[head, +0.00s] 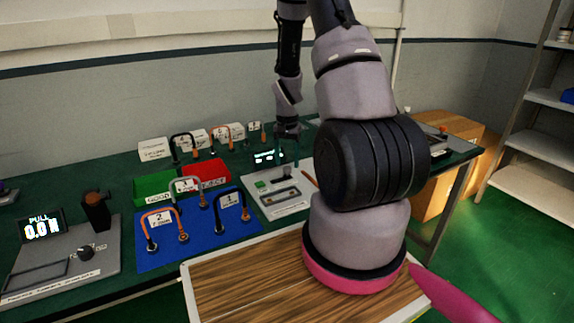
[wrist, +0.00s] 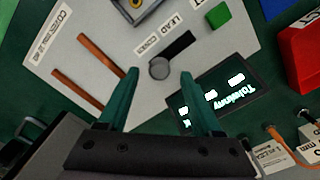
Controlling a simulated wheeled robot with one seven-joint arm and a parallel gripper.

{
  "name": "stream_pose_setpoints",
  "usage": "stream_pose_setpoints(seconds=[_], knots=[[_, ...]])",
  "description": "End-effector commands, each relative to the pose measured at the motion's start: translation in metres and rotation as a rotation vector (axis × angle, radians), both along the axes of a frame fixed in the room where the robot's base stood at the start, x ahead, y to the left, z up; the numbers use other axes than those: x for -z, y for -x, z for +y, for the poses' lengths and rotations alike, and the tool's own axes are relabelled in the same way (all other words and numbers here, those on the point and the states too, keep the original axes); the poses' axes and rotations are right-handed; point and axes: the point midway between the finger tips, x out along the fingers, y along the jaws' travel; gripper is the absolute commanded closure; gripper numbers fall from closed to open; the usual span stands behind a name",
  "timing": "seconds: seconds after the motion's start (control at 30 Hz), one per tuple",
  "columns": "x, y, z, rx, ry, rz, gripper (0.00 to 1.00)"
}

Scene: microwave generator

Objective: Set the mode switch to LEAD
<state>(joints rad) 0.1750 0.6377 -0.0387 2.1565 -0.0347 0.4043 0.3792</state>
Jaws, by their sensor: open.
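The mode switch shows in the wrist view as a round grey knob (wrist: 159,68) at the end of a short black slot (wrist: 180,44) on a light panel (wrist: 100,30). A LEAD label (wrist: 176,24) lies above the slot, and a second, hard-to-read label (wrist: 146,46) is beside the knob. My gripper (wrist: 158,76) is open, with its two teal fingertips on either side of the knob in the picture. I cannot tell whether they touch it.
A lit display (wrist: 226,98) and a green button (wrist: 218,15) are on the panel. Two copper rods (wrist: 90,72) lie on its left part. Green (head: 158,187) and red (head: 207,174) bins and a blue mat (head: 195,236) with looped leads stand left of the panel.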

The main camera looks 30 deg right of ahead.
Motion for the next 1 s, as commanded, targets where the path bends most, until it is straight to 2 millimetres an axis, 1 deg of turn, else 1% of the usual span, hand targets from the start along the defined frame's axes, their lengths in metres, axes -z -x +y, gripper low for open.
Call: stream_pose_setpoints(seconds=[0.03,0.1,0.2,0.5,0.53,0.57,0.6,0.67,0.7,1.0], knots=[[0.007,0.000,0.000,0.000,-0.001,0.002,0.34],[0.014,0.000,0.000,0.000,0.000,0.001,0.34],[0.020,0.000,0.000,0.000,0.000,0.000,0.34],[0.022,0.000,0.000,0.000,0.000,-0.001,0.34],[0.022,0.000,0.000,0.000,0.000,-0.001,0.41],[0.022,0.000,0.000,0.000,0.000,-0.001,0.53],[0.022,0.000,0.000,0.000,0.000,-0.001,0.68],[0.022,0.000,0.000,0.000,0.000,-0.001,0.91],[0.022,0.000,0.000,0.000,0.000,-0.001,1.00],[0.022,0.000,0.000,0.000,0.000,-0.001,1.00]])
